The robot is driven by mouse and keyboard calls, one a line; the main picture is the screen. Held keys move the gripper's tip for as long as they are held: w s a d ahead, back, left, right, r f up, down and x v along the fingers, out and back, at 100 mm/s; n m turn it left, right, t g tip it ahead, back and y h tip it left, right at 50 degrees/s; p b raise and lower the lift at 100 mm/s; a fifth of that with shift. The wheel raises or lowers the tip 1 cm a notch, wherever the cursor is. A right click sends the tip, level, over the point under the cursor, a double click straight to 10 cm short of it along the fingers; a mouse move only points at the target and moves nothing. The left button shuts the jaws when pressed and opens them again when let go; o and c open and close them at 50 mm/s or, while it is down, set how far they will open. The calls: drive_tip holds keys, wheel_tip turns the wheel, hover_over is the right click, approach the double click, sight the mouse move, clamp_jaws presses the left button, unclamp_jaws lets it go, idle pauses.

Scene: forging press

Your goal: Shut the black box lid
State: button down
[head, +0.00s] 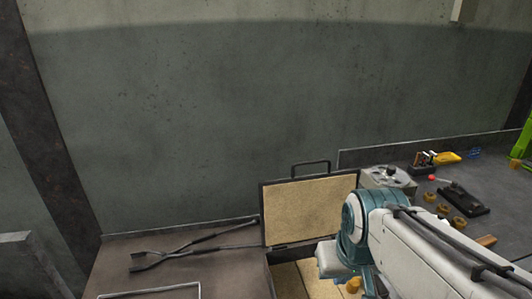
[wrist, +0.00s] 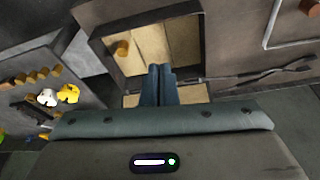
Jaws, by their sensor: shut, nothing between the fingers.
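The black box (head: 283,257) stands on the bench in the head view. Its lid (head: 310,210) is open, standing up at the back, with a tan lining and a handle (head: 311,165) on its upper edge. In the wrist view the box (wrist: 193,45) shows its tan, divided inside and dark rim. My gripper (wrist: 161,70) is shut and empty, its fingertips over the box's edge on the lid side in that view. Whether they touch anything I cannot tell. In the head view my arm covers the box's right part and the fingers are hidden.
A brown cylinder (wrist: 122,47) shows inside the box. Long tongs (head: 185,247) lie left of the box, near a wire frame (head: 150,292). Right of the lid are a grey device (head: 387,179), a black tool (head: 463,199) and several brass-coloured pieces (head: 457,223). A wall rises behind.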

drive_tip(key=w+a+r+n+y+b, duration=0.15)
drive_tip(key=w+r, duration=0.35)
drive_tip(key=w, duration=0.6)
drive_tip(key=w+a+r+n+t+b, duration=0.1)
drive_tip(key=w+a+r+n+b, duration=0.3)
drive_tip(key=w, duration=0.6)
drive_tip(key=w+a+r+n+y+p, duration=0.1)
drive_tip(key=w+r, duration=0.5)
drive_tip(key=w, duration=0.5)
wheel_tip(320, 180, down, 9)
drive_tip(key=shift+w, duration=0.35)
drive_tip(key=shift+d+m, duration=0.1)
drive_tip(key=shift+m, duration=0.15)
drive_tip(key=shift+s+d+f+b, duration=0.1)
drive_tip(key=shift+b, duration=0.3)
